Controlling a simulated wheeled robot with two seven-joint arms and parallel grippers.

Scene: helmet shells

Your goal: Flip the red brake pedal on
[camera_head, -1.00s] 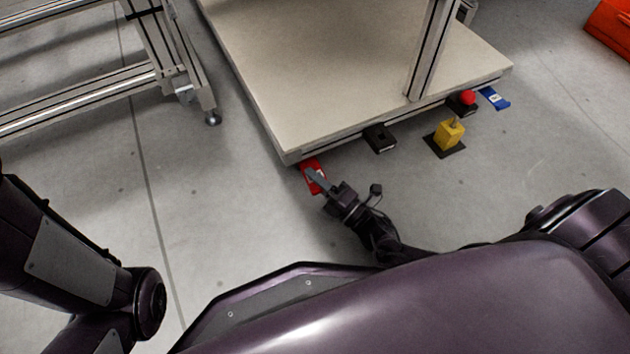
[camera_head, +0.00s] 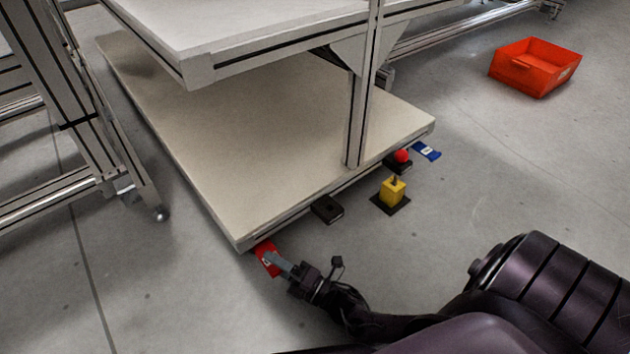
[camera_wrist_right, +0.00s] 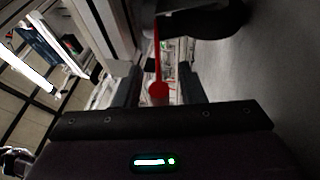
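The red brake pedal (camera_head: 264,250) sticks out at floor level under the near left corner of the low beige platform (camera_head: 210,130). My right gripper (camera_head: 277,261) is low at the pedal, its fingers over part of it. In the right wrist view a thin red part with a round end (camera_wrist_right: 158,91) shows between the two parted fingers (camera_wrist_right: 158,85), with gaps on both sides. The gripper looks open. Whether the pedal is on or off cannot be told. My left gripper is not in view.
Along the platform's edge are a black pedal (camera_head: 327,209), a yellow block (camera_head: 392,190) on a black base, a red knob (camera_head: 402,156) and a blue pedal (camera_head: 426,151). A table top (camera_head: 230,25) overhangs the platform. An orange bin (camera_head: 535,67) stands far right on clear floor.

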